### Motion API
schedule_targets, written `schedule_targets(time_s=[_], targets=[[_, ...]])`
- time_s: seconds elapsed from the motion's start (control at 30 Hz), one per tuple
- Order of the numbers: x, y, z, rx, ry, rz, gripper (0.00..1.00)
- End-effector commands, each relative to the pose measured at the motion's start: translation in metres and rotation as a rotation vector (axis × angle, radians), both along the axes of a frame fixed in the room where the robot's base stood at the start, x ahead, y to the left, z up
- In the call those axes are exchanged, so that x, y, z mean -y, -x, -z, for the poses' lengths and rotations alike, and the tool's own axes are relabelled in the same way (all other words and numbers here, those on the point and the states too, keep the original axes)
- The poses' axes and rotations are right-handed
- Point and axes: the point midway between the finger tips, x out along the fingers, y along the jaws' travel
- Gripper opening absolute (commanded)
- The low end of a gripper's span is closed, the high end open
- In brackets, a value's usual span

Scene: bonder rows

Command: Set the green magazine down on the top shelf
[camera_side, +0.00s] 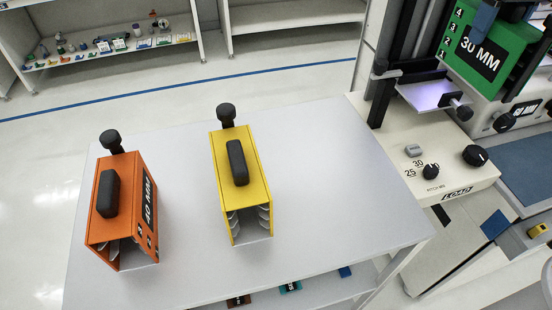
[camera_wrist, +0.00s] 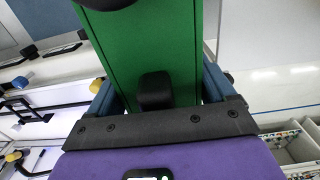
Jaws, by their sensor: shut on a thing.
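The green magazine (camera_side: 466,36), labelled 30 MM, is at the upper right in the side view, raised beside the machine's column. My gripper (camera_side: 486,18) shows only in part there, a blue finger against the magazine. In the wrist view my gripper (camera_wrist: 158,92) has its blue fingers on either side of the green magazine (camera_wrist: 130,55), shut on it around a black handle. The top shelf (camera_side: 318,190) is the pale upper surface of the cart at the centre. The magazine is off to its right and above it.
An orange magazine (camera_side: 133,210) labelled 40 MM and a yellow magazine (camera_side: 253,175) stand on the left and middle of the top shelf. Its right part is clear. The machine (camera_side: 445,165), with knobs and a lit plate (camera_side: 428,95), stands at the right.

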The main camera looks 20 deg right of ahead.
Motion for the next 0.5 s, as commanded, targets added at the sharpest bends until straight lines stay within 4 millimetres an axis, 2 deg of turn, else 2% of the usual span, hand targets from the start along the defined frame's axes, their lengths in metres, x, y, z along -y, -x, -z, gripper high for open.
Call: schedule_targets(time_s=[0.13,0.27,0.4,0.5], targets=[[-0.031,0.010,0.002,0.002,-0.001,-0.082,0.23],[-0.077,0.032,0.008,0.002,-0.001,-0.213,0.23],[-0.129,0.068,0.016,0.002,-0.001,-0.384,0.23],[-0.159,0.097,0.022,0.002,-0.001,-0.503,0.23]])
